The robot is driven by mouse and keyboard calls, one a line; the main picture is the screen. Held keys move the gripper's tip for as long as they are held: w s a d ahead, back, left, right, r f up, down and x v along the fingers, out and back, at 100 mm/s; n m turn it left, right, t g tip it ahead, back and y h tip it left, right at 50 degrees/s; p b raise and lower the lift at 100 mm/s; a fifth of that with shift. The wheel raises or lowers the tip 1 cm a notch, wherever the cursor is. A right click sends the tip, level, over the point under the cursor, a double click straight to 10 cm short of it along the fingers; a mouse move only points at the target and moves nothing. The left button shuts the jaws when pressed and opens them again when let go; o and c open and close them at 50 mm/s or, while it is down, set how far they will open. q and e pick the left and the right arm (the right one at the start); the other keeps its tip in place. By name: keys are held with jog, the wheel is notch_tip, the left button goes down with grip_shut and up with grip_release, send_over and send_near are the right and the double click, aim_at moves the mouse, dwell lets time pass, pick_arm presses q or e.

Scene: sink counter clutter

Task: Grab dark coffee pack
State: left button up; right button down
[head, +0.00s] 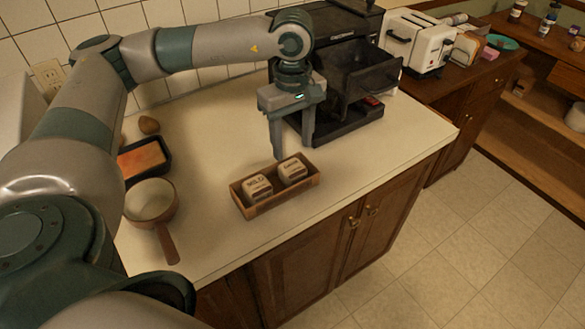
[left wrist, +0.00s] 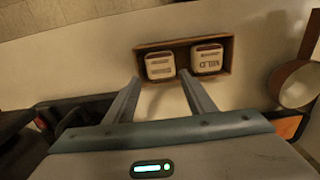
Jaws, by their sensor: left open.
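Two pale, block-shaped coffee packs sit side by side in a shallow brown wooden tray (head: 250,211) on the counter. The left one in the head view, the MILD pack (head: 257,187), reads MILD; it is the right one in the left wrist view (left wrist: 207,59). The other pack (head: 292,171) has a label too small to read; it shows at left in the left wrist view (left wrist: 160,66). Neither pack looks dark in colour. My left gripper (head: 293,149) points down, open and empty, just behind and above the tray, nearest the unread pack. My right gripper is not visible.
A black machine (head: 362,75) with an open front stands close behind and right of the gripper. A pan (head: 151,201) and a dark dish with orange contents (head: 143,158) are left. A white toaster (head: 418,43) is further back. Counter around the tray is clear.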

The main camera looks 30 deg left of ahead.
aim_at(290, 163)
pick_arm(q)
jog(key=shift+f+p, duration=0.3)
jog(key=shift+f, duration=1)
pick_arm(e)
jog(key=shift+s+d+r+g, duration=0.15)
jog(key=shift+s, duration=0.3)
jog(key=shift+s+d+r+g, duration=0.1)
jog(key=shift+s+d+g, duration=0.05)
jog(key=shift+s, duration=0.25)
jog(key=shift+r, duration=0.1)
pick_arm(q)
jog(key=shift+a+f+p, duration=0.15)
jog(key=shift+f+p, duration=0.4)
jog(key=shift+p, duration=0.1)
notch_tip(290, 163, down, 3)
jog(key=shift+a+p, duration=0.15)
jog(key=shift+p, duration=0.6)
jog(key=shift+f, duration=0.55)
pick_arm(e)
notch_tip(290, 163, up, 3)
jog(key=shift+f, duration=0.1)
pick_arm(q)
jog(key=c, duration=0.7)
